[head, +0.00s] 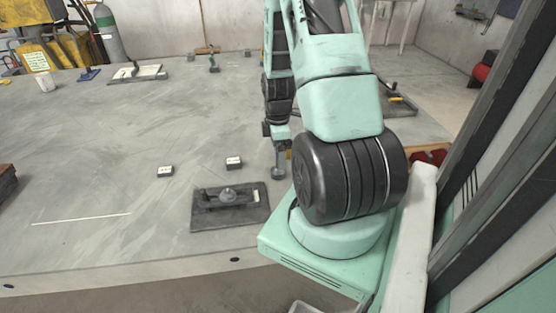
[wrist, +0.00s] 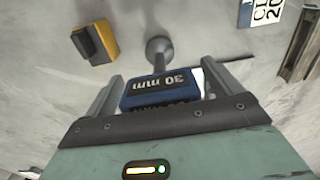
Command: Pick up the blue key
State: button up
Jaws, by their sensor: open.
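The blue key is a blue block (wrist: 160,92) marked "30 mm" on its face in the wrist view. My gripper (wrist: 162,74) is open, with one finger on each side of the blue block. Gaps seem to show between the block and the fingers, but contact is hard to judge. A grey rod with a round end (wrist: 159,50) shows just beyond the block; I cannot tell whether they are joined. In the head view my arm hides most of my gripper, and I cannot make out the blue key there.
A yellow and black block (wrist: 95,42) lies to the left in the wrist view. The table's left middle is mostly clear.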

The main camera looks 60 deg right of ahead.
jog(key=c, duration=1.2)
jog(key=shift+o, duration=0.2)
jog(key=shift+r, duration=0.15)
